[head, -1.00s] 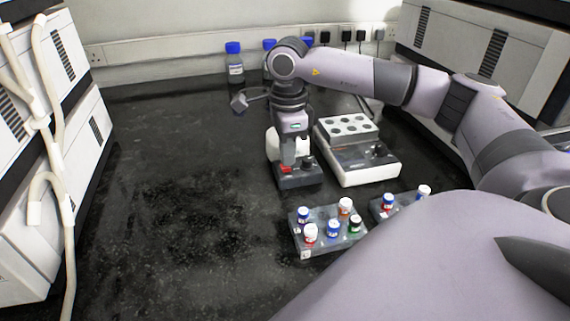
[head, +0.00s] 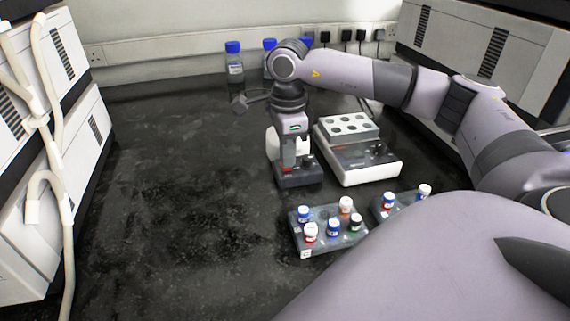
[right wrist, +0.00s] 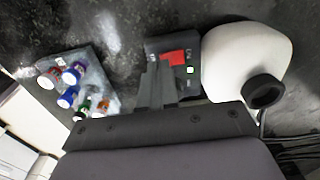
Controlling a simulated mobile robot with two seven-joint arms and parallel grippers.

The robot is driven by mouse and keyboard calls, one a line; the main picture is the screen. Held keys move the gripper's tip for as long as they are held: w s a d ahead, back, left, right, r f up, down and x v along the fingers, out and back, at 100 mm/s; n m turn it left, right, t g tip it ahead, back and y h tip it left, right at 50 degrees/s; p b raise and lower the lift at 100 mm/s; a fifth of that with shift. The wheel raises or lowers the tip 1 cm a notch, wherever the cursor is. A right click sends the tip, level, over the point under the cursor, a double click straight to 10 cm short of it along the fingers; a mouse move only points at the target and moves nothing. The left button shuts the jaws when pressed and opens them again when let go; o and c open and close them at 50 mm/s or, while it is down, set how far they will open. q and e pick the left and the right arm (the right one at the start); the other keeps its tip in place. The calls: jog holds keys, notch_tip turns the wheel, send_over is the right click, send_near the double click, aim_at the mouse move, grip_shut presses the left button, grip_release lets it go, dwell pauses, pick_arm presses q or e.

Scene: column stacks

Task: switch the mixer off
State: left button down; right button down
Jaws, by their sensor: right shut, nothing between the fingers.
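The mixer (head: 297,180) stands on the dark bench in the head view, with a dark base and a white rounded body; the white body (right wrist: 245,55) shows large in the right wrist view. Its red switch (right wrist: 174,57) is on the base, beside a small bright greenish-white light (right wrist: 190,70). My right gripper (head: 288,164) points down over the mixer's base, shut and empty. In the right wrist view its fingertips (right wrist: 154,62) lie at the edge of the red switch; I cannot tell whether they touch it. My left gripper is out of view.
A white block-topped device (head: 360,170) stands close right of the mixer. A rack of capped vials (head: 325,242) sits in front, with a second rack (head: 405,203) beside it. Blue-capped bottles (head: 235,65) stand at the back wall. The bench at left is clear.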

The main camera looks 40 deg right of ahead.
jog(key=shift+f+b, duration=0.45)
jog(key=shift+f, duration=0.35)
jog(key=shift+r, duration=0.15)
jog(key=shift+r+p, duration=2.1)
jog(key=shift+r, duration=0.35)
jog(key=shift+f, duration=0.1)
